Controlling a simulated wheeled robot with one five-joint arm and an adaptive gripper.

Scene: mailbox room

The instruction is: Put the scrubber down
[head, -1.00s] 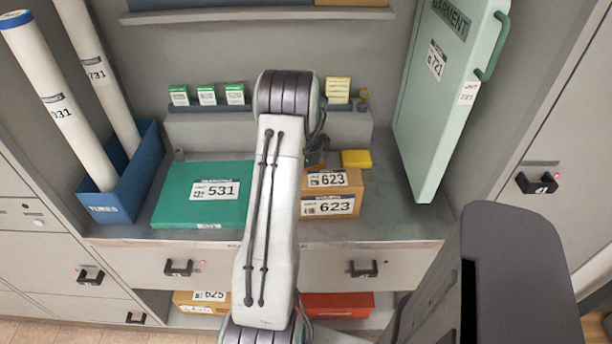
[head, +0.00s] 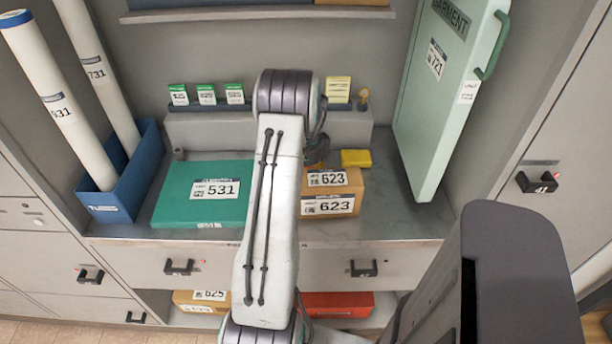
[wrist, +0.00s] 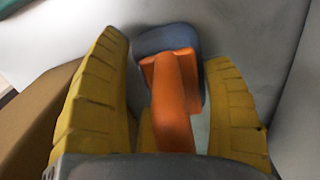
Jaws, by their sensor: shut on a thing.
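The scrubber (wrist: 174,105) has an orange handle and a blue-grey head. It shows in the wrist view between the two ridged yellow fingers of my gripper (wrist: 166,55). The fingers are shut on its handle, and the head lies beyond them, close to a grey surface. I cannot tell whether the head touches that surface. In the head view my arm hides the scrubber and most of my gripper.
A cardboard box marked 623 (head: 331,195) stands right of my arm, with a yellow block (head: 356,158) behind it. A green box marked 531 (head: 203,195) lies left. The grey counter (head: 400,218) is bare at right, beside the garment case (head: 440,110).

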